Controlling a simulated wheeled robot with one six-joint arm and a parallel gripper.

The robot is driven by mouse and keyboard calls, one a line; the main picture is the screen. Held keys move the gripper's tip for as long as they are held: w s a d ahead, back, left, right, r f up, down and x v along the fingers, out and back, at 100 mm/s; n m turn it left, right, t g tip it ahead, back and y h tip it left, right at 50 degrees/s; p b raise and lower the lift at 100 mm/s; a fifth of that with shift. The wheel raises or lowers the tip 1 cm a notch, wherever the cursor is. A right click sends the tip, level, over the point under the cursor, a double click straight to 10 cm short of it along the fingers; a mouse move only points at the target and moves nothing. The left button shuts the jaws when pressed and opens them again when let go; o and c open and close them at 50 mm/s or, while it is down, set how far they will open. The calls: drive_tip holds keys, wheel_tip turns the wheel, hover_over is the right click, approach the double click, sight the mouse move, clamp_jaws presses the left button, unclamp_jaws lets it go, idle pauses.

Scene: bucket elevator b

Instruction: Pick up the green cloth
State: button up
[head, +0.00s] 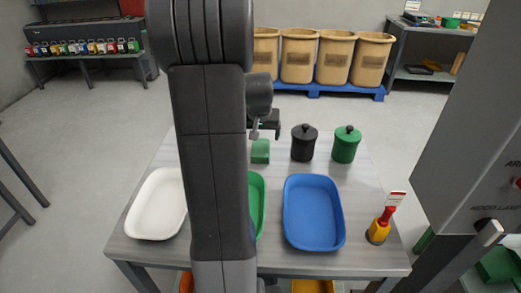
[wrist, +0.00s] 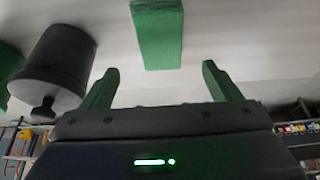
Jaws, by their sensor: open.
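The green cloth (head: 260,151) is a small folded or rolled piece on the grey table, just right of my arm in the head view. In the wrist view the cloth (wrist: 157,34) is a green strip ahead of my fingers, roughly centred between them. My gripper (wrist: 160,70) is open, with nothing between its two fingers. In the head view my gripper (head: 266,128) is near the cloth, on its far side, and mostly dark and small. The gap between fingers and cloth is hard to judge.
A black lidded jar (head: 303,143) and a green lidded jar (head: 346,144) stand right of the cloth. White (head: 157,204), green (head: 257,205) and blue (head: 313,212) trays lie nearer, the green one partly behind my arm. A red-handled brush (head: 384,222) stands at right.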

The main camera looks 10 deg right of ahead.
sight(261, 147)
drive_tip(key=shift+s+x, duration=0.2)
drive_tip(key=shift+x, duration=1.5)
drive_tip(key=shift+s+x, duration=0.2)
drive_tip(key=shift+x, duration=1.55)
drive_tip(key=shift+a+f, duration=0.1)
drive_tip(key=shift+f, duration=0.05)
drive_tip(key=c, duration=1.1)
wheel_tip(261, 147, up, 10)
drive_tip(key=shift+r, duration=0.1)
drive_tip(key=o, duration=0.4)
drive_tip(key=shift+c, duration=1.4)
